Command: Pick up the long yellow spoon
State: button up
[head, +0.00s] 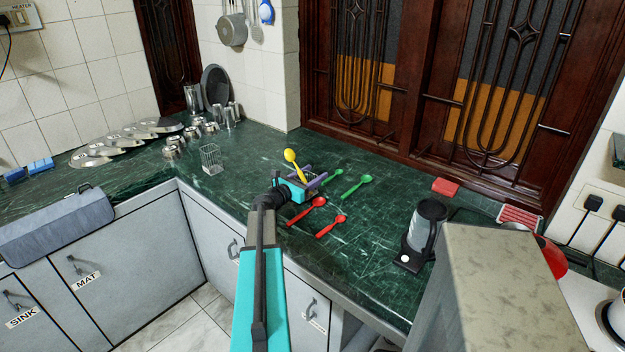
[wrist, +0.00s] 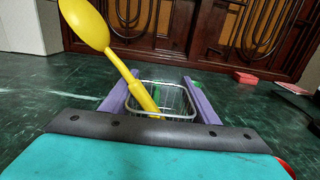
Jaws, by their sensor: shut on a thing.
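The long yellow spoon (head: 291,157) is held up above the counter, its bowl raised and its handle slanting down to my gripper (head: 317,182). In the wrist view the spoon (wrist: 88,24) has its bowl at the upper left, and its handle runs down between the two purple fingers of my gripper (wrist: 160,100). A wire basket (wrist: 181,99) shows behind the handle and between the fingers.
Two red spoons (head: 331,224) and two green spoons (head: 357,186) lie on the dark green counter around my gripper. Another wire basket (head: 211,160) stands to the left. A kettle (head: 426,226) stands on the right.

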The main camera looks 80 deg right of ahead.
jog(key=shift+r, duration=0.85)
jog(key=shift+a+r+b, duration=0.25)
jog(key=shift+a+b, duration=0.05)
jog(key=s+a+r+b, duration=0.1)
jog(key=s+a+b, duration=0.1)
jog(key=a, duration=1.3)
jog(key=shift+s+r+b, duration=0.2)
jog(key=shift+s+b, duration=0.2)
jog(key=shift+s, duration=0.1)
jog(key=shift+w, duration=0.1)
